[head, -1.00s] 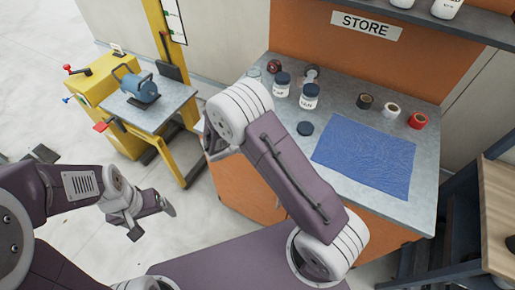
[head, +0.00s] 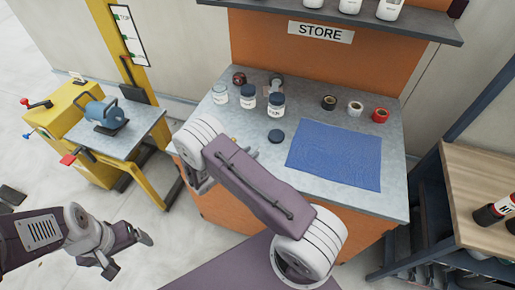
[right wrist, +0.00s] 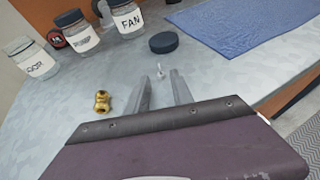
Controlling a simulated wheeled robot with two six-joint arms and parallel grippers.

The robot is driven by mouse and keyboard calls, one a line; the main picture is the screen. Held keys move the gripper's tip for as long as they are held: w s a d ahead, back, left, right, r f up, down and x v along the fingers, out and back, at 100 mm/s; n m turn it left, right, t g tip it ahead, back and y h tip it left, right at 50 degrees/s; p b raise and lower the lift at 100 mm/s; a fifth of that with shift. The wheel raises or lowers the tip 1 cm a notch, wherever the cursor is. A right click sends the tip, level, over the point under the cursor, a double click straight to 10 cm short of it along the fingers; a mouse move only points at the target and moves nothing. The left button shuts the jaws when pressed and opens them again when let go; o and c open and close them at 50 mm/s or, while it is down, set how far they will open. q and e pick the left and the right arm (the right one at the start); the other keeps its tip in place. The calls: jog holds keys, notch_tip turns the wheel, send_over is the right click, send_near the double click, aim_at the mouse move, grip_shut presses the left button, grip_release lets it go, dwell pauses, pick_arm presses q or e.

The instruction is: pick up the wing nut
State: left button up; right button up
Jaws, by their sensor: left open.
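In the right wrist view, a brass two-lobed piece (right wrist: 102,101) lies on the grey counter (right wrist: 225,75), left of my right gripper. A tiny pale metal piece (right wrist: 160,71) stands on the counter just beyond the gap between the fingertips. I cannot tell for sure which is the wing nut; neither can be made out in the head view. My right gripper (right wrist: 160,77) is open and empty, low over the counter; in the head view it is mostly hidden by my arm. My left gripper (head: 128,257) is open and empty, over the floor at lower left.
Labelled jars, including the FAN jar (right wrist: 124,19), stand behind. A dark lid (right wrist: 163,42) lies beyond the fingertips. A blue mat (head: 335,155) covers the counter's right part, with tape rolls (head: 355,108) behind it. A yellow stand (head: 60,135) is left, a wooden bench (head: 480,185) right.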

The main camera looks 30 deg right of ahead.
jog(key=shift+x, duration=1.1)
grip_shut()
jog(key=r, duration=0.4)
jog(key=shift+s+r, duration=0.3)
jog(key=s+d+r, duration=0.1)
jog(key=s+r, duration=0.2)
jog(key=s, duration=0.2)
jog(key=s+d+r+b, duration=0.1)
jog(key=s+d+r, duration=0.1)
jog(key=s, duration=0.3)
jog(key=shift+s+r, duration=0.4)
jog(key=shift+r, duration=0.35)
